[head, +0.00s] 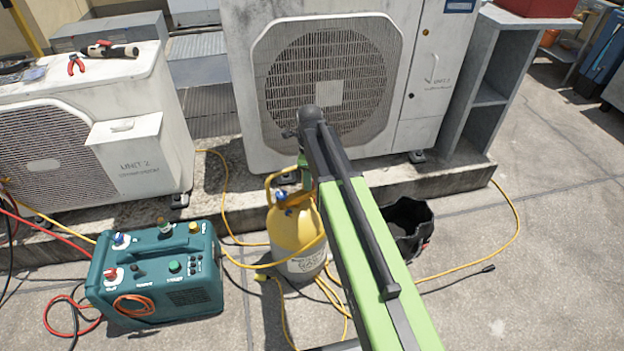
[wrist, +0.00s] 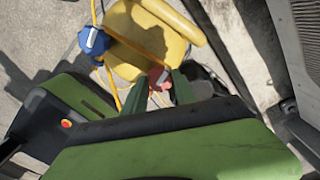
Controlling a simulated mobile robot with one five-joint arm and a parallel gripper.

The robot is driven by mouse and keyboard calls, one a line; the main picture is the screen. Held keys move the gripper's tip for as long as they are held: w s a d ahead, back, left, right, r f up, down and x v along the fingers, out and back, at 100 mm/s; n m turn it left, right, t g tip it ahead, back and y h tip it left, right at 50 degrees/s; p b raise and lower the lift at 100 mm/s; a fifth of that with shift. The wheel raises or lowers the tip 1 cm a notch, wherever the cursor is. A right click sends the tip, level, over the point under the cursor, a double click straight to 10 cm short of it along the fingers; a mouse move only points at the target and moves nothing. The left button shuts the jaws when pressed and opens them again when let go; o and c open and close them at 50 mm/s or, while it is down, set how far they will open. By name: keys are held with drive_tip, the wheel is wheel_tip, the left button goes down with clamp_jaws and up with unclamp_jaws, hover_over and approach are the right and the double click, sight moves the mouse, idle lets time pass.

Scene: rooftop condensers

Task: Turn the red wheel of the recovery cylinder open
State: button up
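The recovery cylinder (head: 298,232) is yellow with a pale label band and stands on the roof floor. Its yellow top also shows in the wrist view (wrist: 140,60). A blue wheel (wrist: 94,41) sits on its top left in the wrist view. The red wheel (wrist: 159,78) shows between the two green fingertips of my gripper (wrist: 160,88). The fingers stand apart, one on each side of it. I cannot tell whether they press on it. In the head view my arm hides the red wheel and most of my gripper.
A teal recovery machine (head: 158,272) with hoses stands left of the cylinder. A black bucket (head: 408,226) is to its right. Condenser units stand on a concrete curb (head: 455,178) behind. Yellow hoses (head: 517,222) run over the floor. The floor at right is mostly open.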

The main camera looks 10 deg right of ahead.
clamp_jaws()
drive_tip(key=shift+d, duration=0.25)
drive_tip(key=shift+a, duration=0.15)
drive_tip(key=shift+n, duration=0.5)
drive_tip(key=n, duration=0.6)
drive_tip(key=shift+a+n, duration=0.15)
drive_tip(key=shift+n, duration=0.25)
drive_tip(key=n, duration=0.4)
drive_tip(key=shift+n, duration=0.3)
drive_tip(key=n, duration=1.3)
drive_tip(key=shift+n, duration=0.3)
drive_tip(key=n, duration=0.4)
drive_tip(key=shift+n, duration=2.1)
